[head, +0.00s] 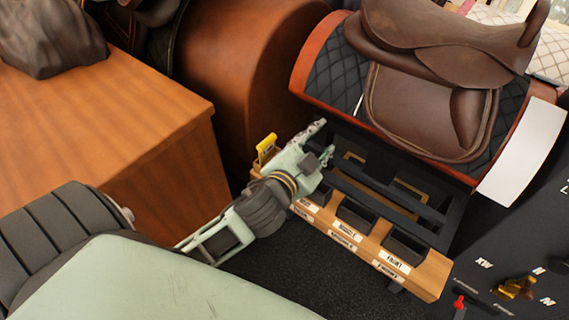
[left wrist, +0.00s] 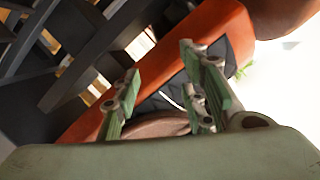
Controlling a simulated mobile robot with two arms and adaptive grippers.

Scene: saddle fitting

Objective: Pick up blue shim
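I cannot make out a blue shim in either view. My left gripper (head: 323,143) is over the back left part of a wooden-fronted rack (head: 372,242) with dark compartments. In the left wrist view the two green fingers (left wrist: 166,92) stand well apart with nothing held between them. The gripper and wrist hide part of the rack's left end. A yellow-handled piece (head: 266,146) stands at that left end, just beside the gripper. My right gripper is not in view.
A brown saddle (head: 440,70) on a black quilted pad (head: 340,75) lies over an orange-edged stand behind the rack. A wooden block (head: 160,140) stands left. A dark panel (head: 500,260) with a brass piece (head: 515,288) is at right. Dark floor shows in front.

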